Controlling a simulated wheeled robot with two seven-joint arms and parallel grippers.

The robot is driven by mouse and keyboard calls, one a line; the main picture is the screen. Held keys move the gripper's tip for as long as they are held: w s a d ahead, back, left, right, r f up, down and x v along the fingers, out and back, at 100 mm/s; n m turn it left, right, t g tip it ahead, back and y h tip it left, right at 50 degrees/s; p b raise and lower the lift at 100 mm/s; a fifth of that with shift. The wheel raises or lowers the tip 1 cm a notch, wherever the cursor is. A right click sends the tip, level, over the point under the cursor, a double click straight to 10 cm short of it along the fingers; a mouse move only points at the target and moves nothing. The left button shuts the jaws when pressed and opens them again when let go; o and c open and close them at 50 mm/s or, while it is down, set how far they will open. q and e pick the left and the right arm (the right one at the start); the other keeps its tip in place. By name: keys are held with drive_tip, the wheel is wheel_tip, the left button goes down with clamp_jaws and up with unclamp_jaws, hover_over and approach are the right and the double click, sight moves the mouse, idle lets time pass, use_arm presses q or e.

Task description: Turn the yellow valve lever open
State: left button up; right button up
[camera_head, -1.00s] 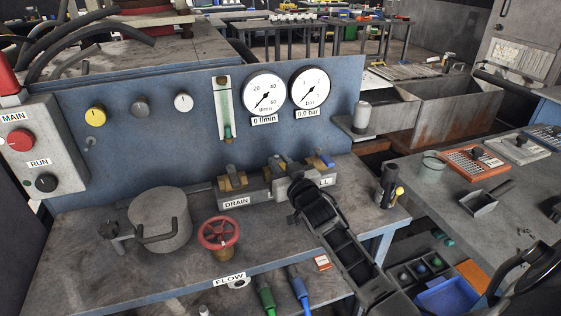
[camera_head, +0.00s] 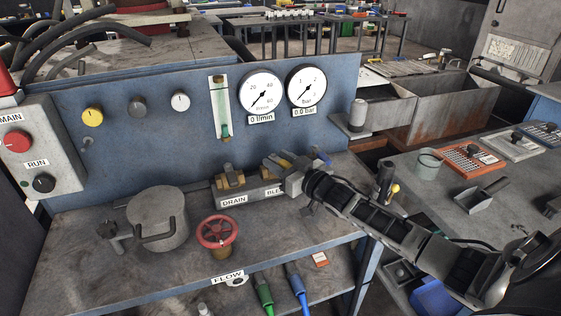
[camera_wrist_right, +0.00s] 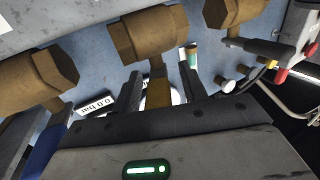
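A yellow-brown valve lever (camera_wrist_right: 159,92) hangs from a brass valve body (camera_wrist_right: 148,33) in the right wrist view. My right gripper (camera_wrist_right: 160,88) has its two dark fingers on either side of the lever, with a visible gap at each side. In the head view my right gripper (camera_head: 282,163) reaches the valve block beside the BLE label (camera_head: 273,191) and partly hides the valves there. A brass valve (camera_head: 228,177) stands above the DRAIN label (camera_head: 234,200). A blue lever (camera_head: 320,156) shows behind my gripper. My left gripper is out of view.
A red handwheel (camera_head: 217,231) and a grey lidded pot (camera_head: 158,218) stand on the bench left of the valves. The blue panel (camera_head: 150,150) with the gauges rises behind. Another brass valve body (camera_wrist_right: 38,75) is close to my right gripper in the wrist view.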

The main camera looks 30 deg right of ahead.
drive_tip(key=shift+s+d+f, duration=0.1)
drive_tip(key=shift+s, duration=0.4)
drive_tip(key=s+d, duration=0.2)
drive_tip(key=s, duration=1.2)
drive_tip(key=shift+s+d, duration=0.2)
drive_tip(key=shift+s, duration=0.2)
